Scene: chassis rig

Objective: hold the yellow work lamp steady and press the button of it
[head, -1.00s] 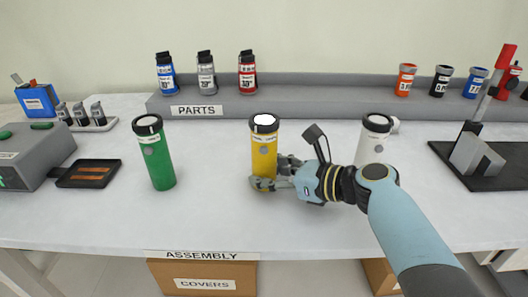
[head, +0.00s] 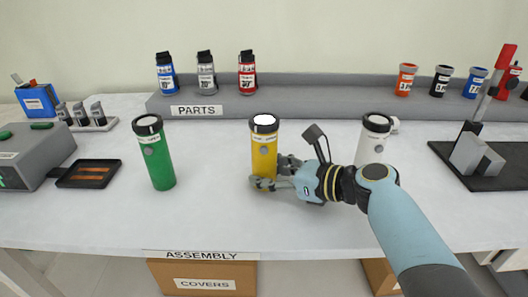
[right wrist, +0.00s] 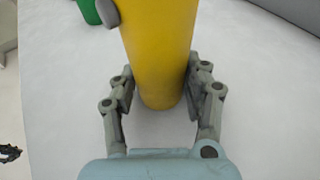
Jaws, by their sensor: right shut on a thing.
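The yellow work lamp (head: 264,150) stands upright on the table in the middle of the head view, with a black rim and a bright white top. A round grey button (head: 264,151) is on its front side. My right gripper (head: 266,180) is shut on the lower part of the lamp from the right. In the right wrist view the lamp (right wrist: 160,50) stands between the two fingers (right wrist: 160,92), and a grey knob shows at its upper left edge. My left gripper is not in view.
A green lamp (head: 157,160) stands to the left and a white lamp (head: 372,145) to the right behind my arm. A black tray (head: 88,174) and a grey box (head: 35,155) are at the far left. The table front between the lamps is clear.

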